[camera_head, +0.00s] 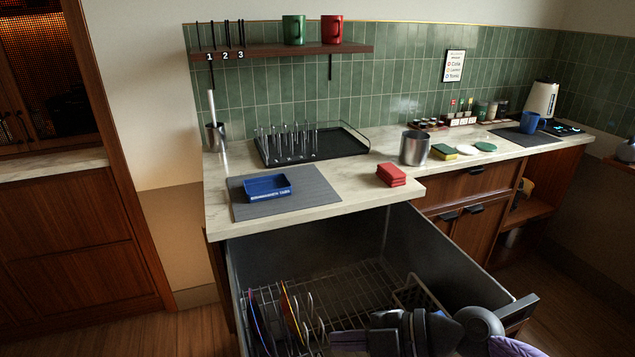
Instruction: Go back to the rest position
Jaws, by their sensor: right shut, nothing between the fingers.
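My right gripper (418,330) is at the bottom of the head view, over the front right part of an open grey drawer (405,240). It is shut and holds nothing. Its dark body and my arm cover part of the drawer front. The drawer handle (517,308) shows just right of my wrist; I cannot tell whether they touch. My left gripper is not in view.
The drawer holds a wire rack (345,295) with several thin coloured plates (290,312) upright at the left. The counter (330,212) above carries a blue tray (268,187), red sponges (391,175) and a steel canister (414,149). Floor is free at the left.

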